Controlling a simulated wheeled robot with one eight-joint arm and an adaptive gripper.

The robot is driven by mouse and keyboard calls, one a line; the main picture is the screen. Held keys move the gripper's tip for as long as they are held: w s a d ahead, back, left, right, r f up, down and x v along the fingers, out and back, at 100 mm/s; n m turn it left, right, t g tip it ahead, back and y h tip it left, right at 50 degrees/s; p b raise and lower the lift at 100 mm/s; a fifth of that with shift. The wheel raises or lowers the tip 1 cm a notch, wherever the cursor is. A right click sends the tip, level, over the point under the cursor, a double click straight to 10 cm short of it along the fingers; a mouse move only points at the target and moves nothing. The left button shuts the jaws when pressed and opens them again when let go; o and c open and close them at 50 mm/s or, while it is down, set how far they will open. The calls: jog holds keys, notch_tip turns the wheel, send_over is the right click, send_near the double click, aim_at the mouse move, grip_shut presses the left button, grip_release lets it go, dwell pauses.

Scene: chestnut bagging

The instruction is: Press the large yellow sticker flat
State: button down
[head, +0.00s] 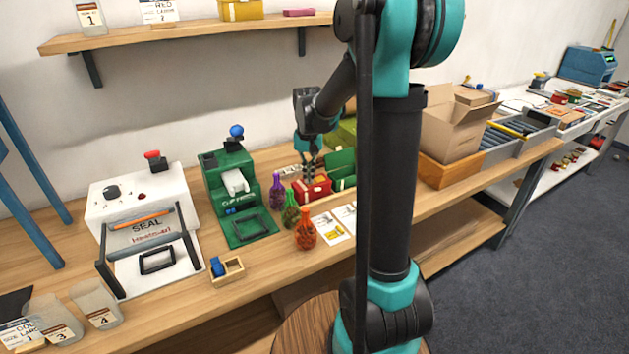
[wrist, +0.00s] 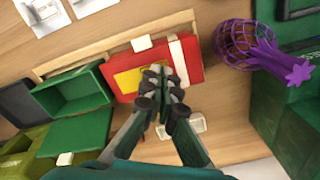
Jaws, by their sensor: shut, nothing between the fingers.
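A red box (head: 318,191) stands on the workbench (head: 290,285), just right of the purple net bag. In the wrist view the red box (wrist: 192,58) bears a large yellow sticker (wrist: 128,82) and a white strip (wrist: 179,62). My gripper (head: 311,174) points down over the red box. In the wrist view my gripper (wrist: 163,74) is shut and empty, its fingertips over the right part of the yellow sticker and hiding some of it. I cannot tell whether the tips touch the sticker.
Purple (head: 277,190), green (head: 290,212) and orange (head: 305,232) net bags stand left and in front of the red box. Open green boxes (head: 343,170) are close on its right. A green press (head: 231,185) and a white sealer (head: 140,205) stand left.

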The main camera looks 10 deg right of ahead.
dwell(0.3)
jog(key=shift+r, duration=3.5)
